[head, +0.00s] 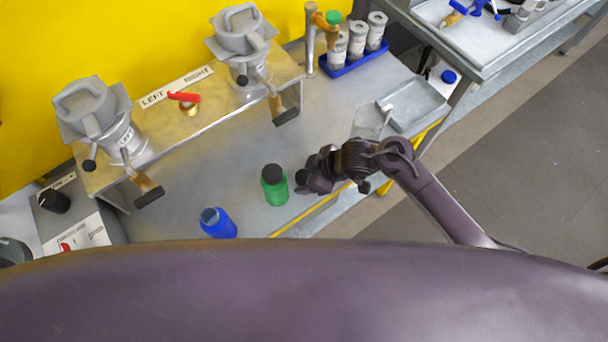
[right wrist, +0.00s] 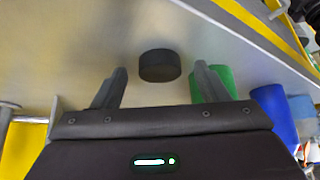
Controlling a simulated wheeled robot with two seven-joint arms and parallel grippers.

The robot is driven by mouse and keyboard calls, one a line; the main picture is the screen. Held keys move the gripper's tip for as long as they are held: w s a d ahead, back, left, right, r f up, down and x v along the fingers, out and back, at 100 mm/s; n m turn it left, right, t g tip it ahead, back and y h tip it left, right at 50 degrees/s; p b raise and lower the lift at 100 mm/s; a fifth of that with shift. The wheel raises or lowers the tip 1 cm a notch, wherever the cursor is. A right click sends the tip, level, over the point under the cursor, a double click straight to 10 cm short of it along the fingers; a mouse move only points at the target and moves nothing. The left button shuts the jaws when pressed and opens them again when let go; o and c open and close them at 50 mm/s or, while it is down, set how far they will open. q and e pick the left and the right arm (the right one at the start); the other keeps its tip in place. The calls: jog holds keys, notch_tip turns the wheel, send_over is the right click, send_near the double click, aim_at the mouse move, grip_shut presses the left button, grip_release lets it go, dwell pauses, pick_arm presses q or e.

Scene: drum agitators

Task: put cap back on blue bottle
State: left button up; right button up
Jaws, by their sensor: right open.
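The blue bottle (head: 219,224) stands upright and uncapped near the bench's front edge; it also shows at the right of the right wrist view (right wrist: 274,115). A green bottle (head: 274,190) with a black cap stands to its right. A loose black cap (right wrist: 160,66) lies on the bench in the right wrist view, between the fingertips with a gap on each side. In the head view my gripper mostly hides it. My right gripper (head: 308,181) is open and empty, just right of the green bottle; its fingers (right wrist: 160,80) straddle the cap. My left gripper is out of view.
A raised shelf (head: 204,105) with two grey metal vessels runs along the yellow wall. A clear beaker (head: 371,121) and a grey tray (head: 418,104) stand behind my right wrist. A blue rack (head: 356,61) holds white canisters. The bench middle is clear.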

jog(key=c, duration=1.1)
jog(key=shift+r, duration=0.1)
notch_tip(320, 180, up, 20)
jog(key=p, duration=0.4)
